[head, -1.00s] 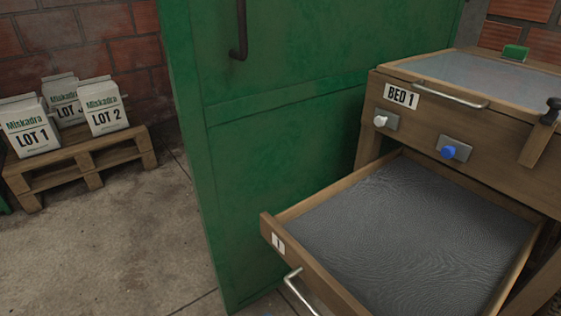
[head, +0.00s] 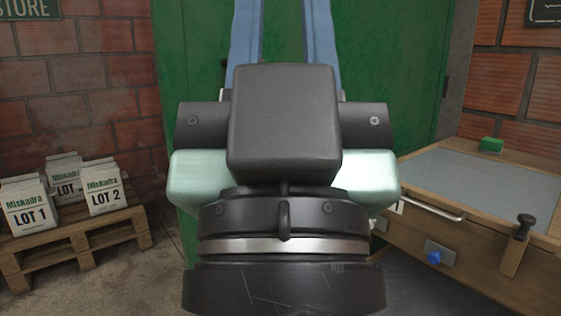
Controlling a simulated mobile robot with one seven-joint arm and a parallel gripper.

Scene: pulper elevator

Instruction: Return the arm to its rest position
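My gripper (head: 283,25) fills the middle of the head view, seen from behind and close to the camera. Its dark body hides much of the scene. Its two blue fingers point up and stand apart, with only the green door (head: 400,70) showing between them. The fingertips are cut off by the top edge of the picture. I see nothing held in the visible gap.
At the left, several white Miskadra bags (head: 104,187) stand on a wooden pallet (head: 75,240) by a brick wall (head: 80,90). At the right is a wooden bed (head: 470,265) with a mesh top, handle and blue knob. The drawer is out of sight.

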